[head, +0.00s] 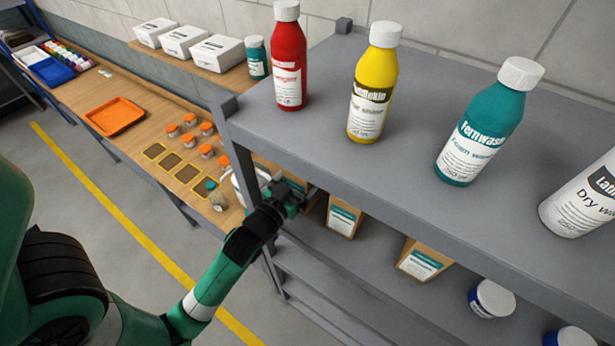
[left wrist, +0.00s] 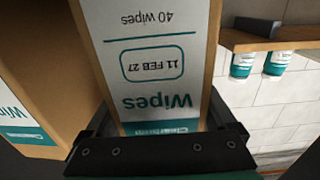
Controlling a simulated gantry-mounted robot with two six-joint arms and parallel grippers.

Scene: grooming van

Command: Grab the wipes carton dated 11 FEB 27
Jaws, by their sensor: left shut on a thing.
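The wipes carton (left wrist: 155,65) fills the middle of the left wrist view, upside down there. Its white and teal label reads "Wipes", "11 FEB 27" and "40 wipes". My left gripper (left wrist: 162,128) is shut on this carton, one finger at each side. In the head view my left gripper (head: 290,193) is at the left end of the shelf below the bottles and mostly hides the carton. Another wipes carton (left wrist: 22,115) stands close beside it in the left wrist view, its date out of frame. My right gripper is not in view.
Two brown cartons (head: 343,218) (head: 423,261) and white tubs (head: 492,299) stand on the same shelf. The upper shelf (head: 330,65) overhangs them and holds several bottles. A wooden counter with orange-lidded jars (head: 206,150) and an orange tray (head: 115,116) lies left.

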